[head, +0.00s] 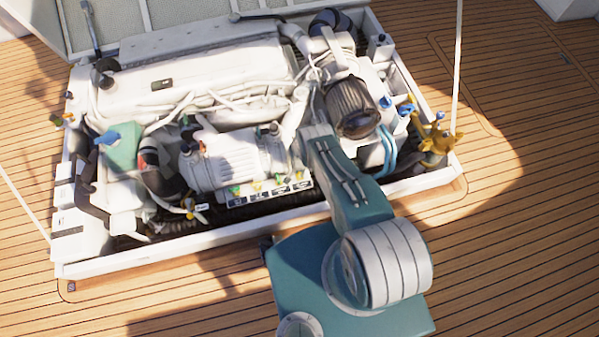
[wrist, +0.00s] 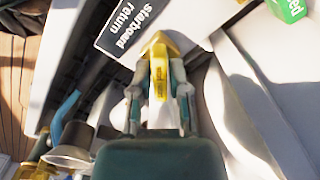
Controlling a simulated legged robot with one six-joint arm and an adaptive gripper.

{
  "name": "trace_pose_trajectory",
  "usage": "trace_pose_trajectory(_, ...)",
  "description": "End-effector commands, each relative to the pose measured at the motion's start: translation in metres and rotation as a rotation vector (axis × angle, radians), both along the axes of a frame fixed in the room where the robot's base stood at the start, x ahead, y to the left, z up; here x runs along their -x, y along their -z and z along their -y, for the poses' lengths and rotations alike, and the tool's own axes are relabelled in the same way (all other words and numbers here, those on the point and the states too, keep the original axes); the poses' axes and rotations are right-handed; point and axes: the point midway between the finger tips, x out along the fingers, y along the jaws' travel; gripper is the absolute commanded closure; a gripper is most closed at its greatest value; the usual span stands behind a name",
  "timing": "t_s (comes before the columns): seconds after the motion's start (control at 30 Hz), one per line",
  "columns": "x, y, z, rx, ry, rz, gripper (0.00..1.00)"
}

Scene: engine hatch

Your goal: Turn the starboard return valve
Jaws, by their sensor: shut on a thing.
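In the wrist view, a black label reading "Starboard return" (wrist: 128,27) lies just above and to the left of my gripper (wrist: 158,95). A yellow valve handle (wrist: 159,80) with a brass-coloured end (wrist: 160,44) sits between my two fingers. The fingers are closed on its sides. The valve body under the handle is hidden by my gripper. In the head view, my arm reaches over the engine hatch and hides the place where the gripper meets the valve; neither can be made out there.
The hatch's white rim (head: 150,258) surrounds the engine; teak deck (head: 520,240) is clear.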

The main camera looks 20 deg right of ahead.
Motion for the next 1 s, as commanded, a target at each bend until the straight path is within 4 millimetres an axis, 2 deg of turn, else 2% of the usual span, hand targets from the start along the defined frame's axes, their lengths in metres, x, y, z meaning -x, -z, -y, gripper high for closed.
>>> trace_pose_trajectory(0.37,-0.0009,0.0002,-0.0005,0.0,-0.082,0.003,1.0)
trace_pose_trajectory(1.0,-0.001,0.0005,-0.0006,0.001,-0.585,0.003,1.0)
